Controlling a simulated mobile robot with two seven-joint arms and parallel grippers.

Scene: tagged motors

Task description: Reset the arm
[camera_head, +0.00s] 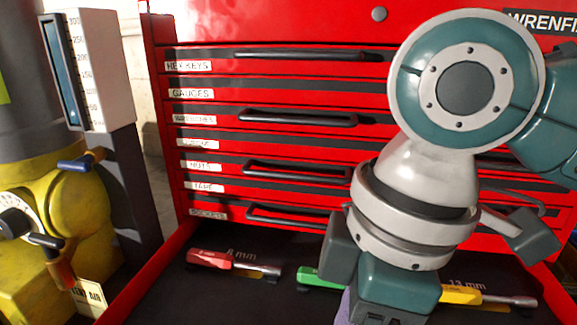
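My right arm, teal and off-white, comes in from the right and fills much of the right half of the head view. The teal body of my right gripper (395,287) points down over the open drawer. Its fingertips are not visible, so I cannot tell its opening. A small purple piece (344,308) shows at the gripper's lower left; I cannot tell whether it is held or lies behind. My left arm and gripper are out of view.
The open drawer (200,300) of a red tool chest (160,130) holds a red-handled tool (209,259) by "8 mm", a green-handled one (318,275) and a yellow-handled one (462,294) by "13 mm". Yellow equipment (75,215) and a scale gauge (95,70) stand left.

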